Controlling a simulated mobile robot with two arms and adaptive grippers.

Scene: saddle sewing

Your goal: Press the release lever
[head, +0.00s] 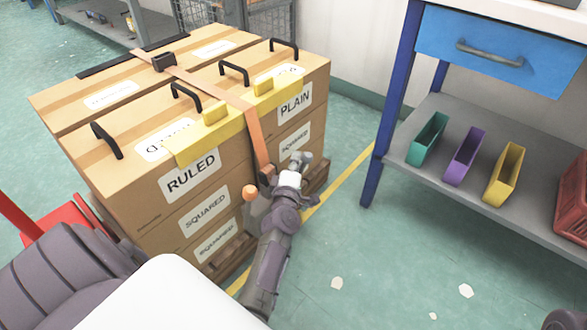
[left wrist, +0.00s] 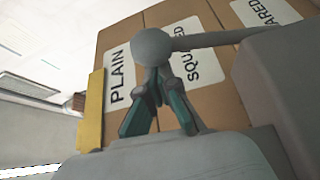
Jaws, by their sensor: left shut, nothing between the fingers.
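An orange strap (head: 258,140) runs over the top of the stacked cartons (head: 190,130) and down their front to a dark ratchet buckle (head: 267,175). An orange ball knob (head: 250,192) shows just below and left of the buckle; the rest of the lever is hard to make out. My left gripper (head: 302,158) is shut and empty, just right of the buckle by the carton front. In the left wrist view its closed fingertips (left wrist: 157,76) are behind a grey ball-ended rod (left wrist: 152,46); I cannot tell whether they touch. My right gripper is not in view.
A yellow edge guard (head: 225,123) lies under the strap along the carton edge. The cartons rest on a wooden pallet (head: 230,258). A blue-legged bench (head: 385,110) with coloured bins stands at the right. Open floor lies between bench and cartons.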

